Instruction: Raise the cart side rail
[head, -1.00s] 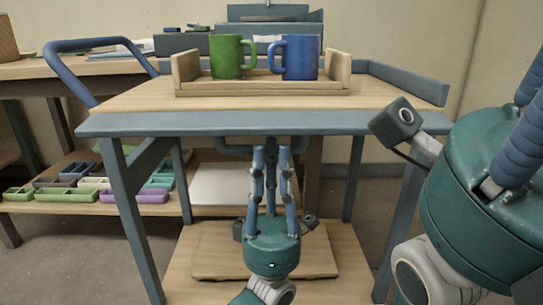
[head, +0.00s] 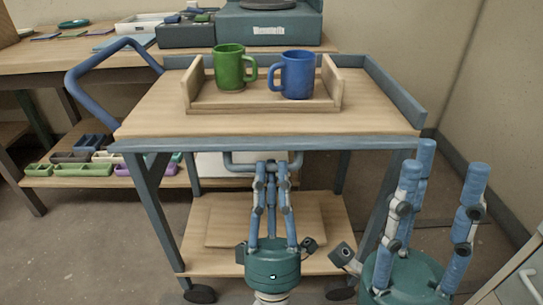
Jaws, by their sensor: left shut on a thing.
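The cart (head: 160,110) has a wooden top with blue-grey edging. Its side rail (head: 234,164) is a blue-grey bar hanging just below the front edge of the top, so it is lowered. My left gripper (head: 271,168) points up from below, its blue fingers shut on the middle of the rail and hiding part of it. My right gripper (head: 442,172) is at the right, fingers upward, spread apart and empty, clear of the cart.
A wooden tray (head: 205,108) on the cart top holds a green mug (head: 229,69) and a blue mug (head: 297,75). A blue push handle (head: 92,65) juts out at the left. A workbench (head: 45,62) stands behind. Coloured bins (head: 75,170) sit on its low shelf.

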